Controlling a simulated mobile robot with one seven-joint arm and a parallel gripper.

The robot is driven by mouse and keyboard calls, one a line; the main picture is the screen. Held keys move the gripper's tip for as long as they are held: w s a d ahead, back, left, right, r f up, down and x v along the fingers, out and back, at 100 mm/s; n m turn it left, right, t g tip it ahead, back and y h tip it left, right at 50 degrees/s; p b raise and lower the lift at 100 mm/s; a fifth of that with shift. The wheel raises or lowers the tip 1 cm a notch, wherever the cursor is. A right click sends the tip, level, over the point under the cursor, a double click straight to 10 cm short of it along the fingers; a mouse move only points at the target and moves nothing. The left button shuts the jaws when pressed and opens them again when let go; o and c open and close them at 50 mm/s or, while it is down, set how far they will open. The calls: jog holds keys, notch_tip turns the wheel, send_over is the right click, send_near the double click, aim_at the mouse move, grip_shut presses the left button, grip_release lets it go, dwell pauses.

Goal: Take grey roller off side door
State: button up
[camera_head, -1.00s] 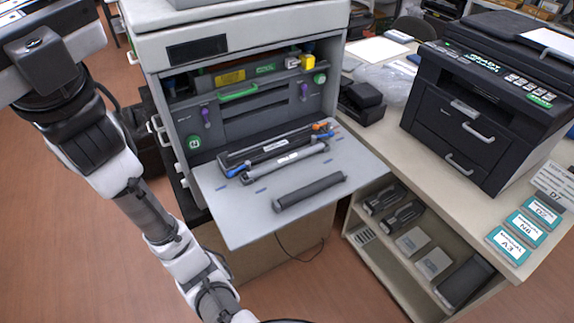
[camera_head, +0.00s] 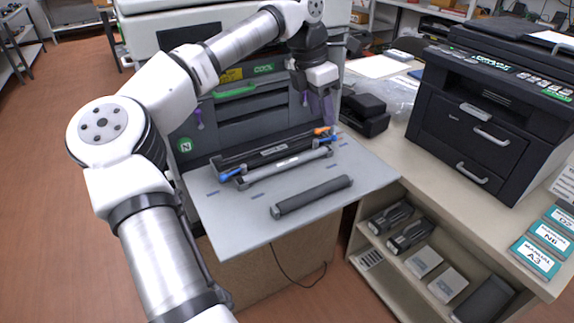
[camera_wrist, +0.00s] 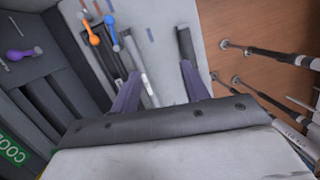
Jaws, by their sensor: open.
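A dark grey roller (camera_head: 312,197) lies near the front edge of the lowered light grey side door (camera_head: 235,222) of the large printer. In the wrist view the roller (camera_wrist: 187,45) shows partly, beyond the right finger. Behind it on the door lie a long bar with a silvery strip (camera_head: 285,167) and a black unit with orange and blue ends (camera_head: 262,152). My gripper (camera_head: 319,108) is open with purple fingers pointing down. It is above and behind the roller, in front of the printer's opening, apart from everything. Its fingers (camera_wrist: 160,70) hold nothing.
The printer's inner wall has a green handle (camera_head: 234,91) and a purple lever (camera_head: 198,118). A black desktop printer (camera_head: 470,125) stands on the table at right. Below, a shelf holds black and grey cartridges (camera_head: 411,236).

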jog(key=w+a+f+n+y, duration=0.1)
jog(key=a+y, duration=0.2)
jog(key=a, duration=0.4)
send_over(287, 161)
jog(key=f, duration=0.7)
jog(key=shift+s+d+f+p, duration=0.1)
jog(key=shift+s+f+p, duration=0.1)
jog(key=shift+p, duration=0.1)
jog(key=shift+w+f+p, duration=0.1)
jog(key=shift+f+p, duration=0.8)
jog(key=shift+f, duration=2.25)
jog(key=shift+c, duration=0.2)
grip_shut()
